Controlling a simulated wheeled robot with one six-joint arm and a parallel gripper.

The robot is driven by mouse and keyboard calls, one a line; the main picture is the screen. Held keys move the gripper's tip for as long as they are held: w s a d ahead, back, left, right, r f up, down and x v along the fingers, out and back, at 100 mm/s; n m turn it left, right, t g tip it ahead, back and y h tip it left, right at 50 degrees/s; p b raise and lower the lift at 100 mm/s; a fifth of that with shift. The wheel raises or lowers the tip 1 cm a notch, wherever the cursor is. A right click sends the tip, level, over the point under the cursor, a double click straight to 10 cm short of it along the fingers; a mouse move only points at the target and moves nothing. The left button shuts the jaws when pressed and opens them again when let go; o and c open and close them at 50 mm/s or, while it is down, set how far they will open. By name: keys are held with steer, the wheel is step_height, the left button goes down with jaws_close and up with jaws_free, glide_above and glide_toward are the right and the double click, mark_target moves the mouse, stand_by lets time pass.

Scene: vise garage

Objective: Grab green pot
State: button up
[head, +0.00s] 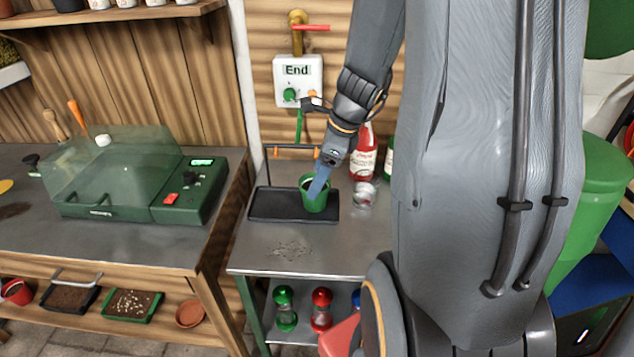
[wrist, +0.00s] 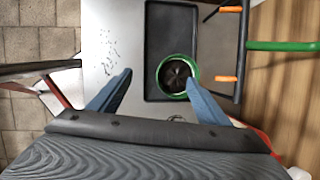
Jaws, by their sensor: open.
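The green pot (head: 313,193) stands upright on a black tray (head: 270,205) on the metal table. In the wrist view the pot (wrist: 176,76) shows from above, with a green rim and a dark inside. My gripper (head: 319,190) is at the pot in the head view, with a blue finger in front of it. In the wrist view my gripper (wrist: 158,92) is open, one blue finger on each side. The right finger is close beside the pot's rim; the left finger is well apart from it. I cannot tell whether the right finger touches the rim.
A red bottle (head: 364,152) and a small jar (head: 364,195) stand right of the tray. A black frame with orange parts (wrist: 228,80) stands behind the tray. A green machine (head: 185,190) sits on the left bench. The table's front is clear except for scattered crumbs (head: 288,249).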

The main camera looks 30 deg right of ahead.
mark_target(327, 190)
steer(key=d+m, duration=0.3)
steer(key=shift+w+r+t+p, duration=0.3)
steer(key=shift+w+r+p, duration=0.05)
steer(key=shift+w+d+f+m, duration=0.2)
steer(key=shift+f+m, duration=0.15)
steer(key=shift+m, duration=0.15)
steer(key=x, duration=0.6)
steer(key=shift+w+a+f+b, duration=0.1)
steer(key=shift+b, duration=0.3)
steer(key=shift+w+x, duration=0.2)
steer(key=shift+x, duration=1.05)
steer(key=shift+w+x, duration=0.2)
steer(key=shift+x, duration=1.05)
steer(key=shift+a+r, duration=0.15)
steer(key=shift+r, duration=0.1)
steer(key=c, duration=0.9)
steer(key=shift+r, duration=0.1)
